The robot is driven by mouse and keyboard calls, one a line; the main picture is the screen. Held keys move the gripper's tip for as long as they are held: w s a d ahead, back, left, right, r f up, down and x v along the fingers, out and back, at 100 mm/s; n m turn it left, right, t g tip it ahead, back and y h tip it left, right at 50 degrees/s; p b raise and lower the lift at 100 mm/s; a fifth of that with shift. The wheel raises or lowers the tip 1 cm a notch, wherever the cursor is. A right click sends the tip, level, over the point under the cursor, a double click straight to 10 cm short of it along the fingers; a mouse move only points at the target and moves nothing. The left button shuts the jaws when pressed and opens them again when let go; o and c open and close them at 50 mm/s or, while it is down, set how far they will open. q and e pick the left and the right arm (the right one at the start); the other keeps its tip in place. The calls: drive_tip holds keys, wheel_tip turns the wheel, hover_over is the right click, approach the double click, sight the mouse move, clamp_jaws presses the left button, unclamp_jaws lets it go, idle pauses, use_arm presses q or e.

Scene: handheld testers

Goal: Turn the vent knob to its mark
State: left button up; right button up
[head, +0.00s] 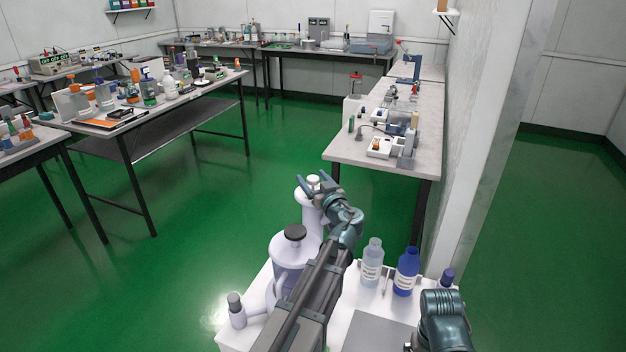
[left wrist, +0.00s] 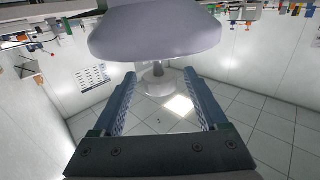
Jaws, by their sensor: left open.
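A pale lavender-white vessel (head: 310,208) stands at the back of the white bench, with a small pale knob (head: 313,181) on top. I take this to be the vent knob; its mark cannot be made out. My left gripper (head: 311,183) is open at that knob, its fingers spread on either side in the head view. In the left wrist view, the open fingers (left wrist: 158,75) have a large pale rounded part (left wrist: 155,30) above them and a small pale part between the tips. Contact cannot be told. My right gripper is out of view.
A larger jar (head: 283,268) with a black knob (head: 295,231) stands close to my left arm. Green floor lies beyond.

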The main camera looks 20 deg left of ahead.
use_arm(q)
clamp_jaws()
idle(0.4)
drive_tip(key=shift+w+n+g+y, duration=0.15)
drive_tip(key=shift+n+g+y, duration=0.15)
drive_tip(key=n+g+y, duration=0.1)
drive_tip(key=n+g, duration=0.1)
drive_tip(key=shift+w+g+y, duration=0.15)
drive_tip(key=shift+g+y, duration=0.15)
drive_tip(key=shift+y, duration=0.1)
drive_tip(key=n+g+y, duration=0.1)
drive_tip(key=n+g, duration=0.1)
drive_tip(key=g, duration=0.1)
drive_tip(key=n+g+y, duration=0.1)
drive_tip(key=n+g, duration=0.1)
drive_tip(key=g, duration=0.1)
drive_tip(key=shift+g, duration=0.3)
drive_tip(key=n+g, duration=0.3)
drive_tip(key=g, duration=0.2)
drive_tip(key=shift+n, duration=0.3)
drive_tip(key=shift+s+n+g+h, duration=0.2)
drive_tip(key=shift+n+g+h, duration=0.2)
drive_tip(key=shift+n+g, duration=1)
drive_tip(key=shift+s+g, duration=0.1)
drive_tip(key=shift+g, duration=0.3)
